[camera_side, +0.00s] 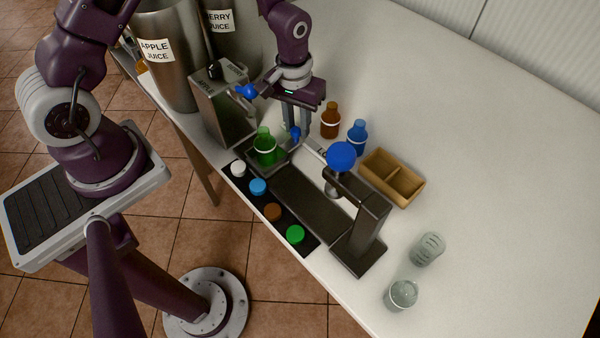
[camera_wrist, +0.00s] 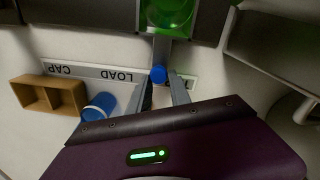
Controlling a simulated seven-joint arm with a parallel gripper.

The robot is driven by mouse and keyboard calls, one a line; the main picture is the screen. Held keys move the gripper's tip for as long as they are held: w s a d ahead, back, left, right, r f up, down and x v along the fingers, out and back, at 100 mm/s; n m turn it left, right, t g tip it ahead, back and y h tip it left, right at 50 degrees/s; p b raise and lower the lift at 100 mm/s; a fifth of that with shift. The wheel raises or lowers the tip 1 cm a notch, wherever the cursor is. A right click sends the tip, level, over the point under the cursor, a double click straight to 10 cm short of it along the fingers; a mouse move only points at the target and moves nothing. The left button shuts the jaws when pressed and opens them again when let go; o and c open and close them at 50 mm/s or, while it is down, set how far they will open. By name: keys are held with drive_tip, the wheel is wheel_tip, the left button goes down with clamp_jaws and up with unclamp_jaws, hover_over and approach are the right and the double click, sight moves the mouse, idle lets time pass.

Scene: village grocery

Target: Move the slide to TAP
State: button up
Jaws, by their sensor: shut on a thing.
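The slide (camera_side: 277,164) is a dark carriage at the track's left end, under the juice dispenser (camera_side: 218,108). A green bottle (camera_side: 264,149) stands on it and shows from above in the wrist view (camera_wrist: 168,12). A blue knob (camera_side: 295,134) sticks out from the slide on a grey stem. My gripper (camera_side: 296,136) is shut on this knob (camera_wrist: 158,74). In the wrist view, the white label strip (camera_wrist: 95,72) reads CAP and LOAD; my finger hides most of the lettering past LOAD. The knob is past LOAD, at the far end from CAP.
A press (camera_side: 358,215) with a blue ball stands at the track's right end. Brown (camera_side: 330,120) and blue (camera_side: 357,137) bottles and a wooden tray (camera_side: 392,178) stand behind. Several coloured caps lie on a black strip (camera_side: 284,222) in front. Two glasses (camera_side: 428,249) stand at right.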

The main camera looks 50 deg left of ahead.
drive_tip(key=a+m, duration=0.1)
drive_tip(key=s+a+m, duration=0.1)
drive_tip(key=a+m, duration=0.1)
drive_tip(key=m, duration=0.1)
drive_tip(key=shift+s+a+f, duration=0.15)
drive_tip(key=shift+a+f, duration=0.1)
drive_tip(key=shift+f, duration=0.1)
drive_tip(key=shift+a, duration=0.8)
drive_tip(key=o, duration=0.4)
drive_tip(key=shift+a, duration=0.45)
drive_tip(key=o, duration=0.6)
drive_tip(key=shift+d+r, duration=0.1)
drive_tip(key=shift+r, duration=3.6)
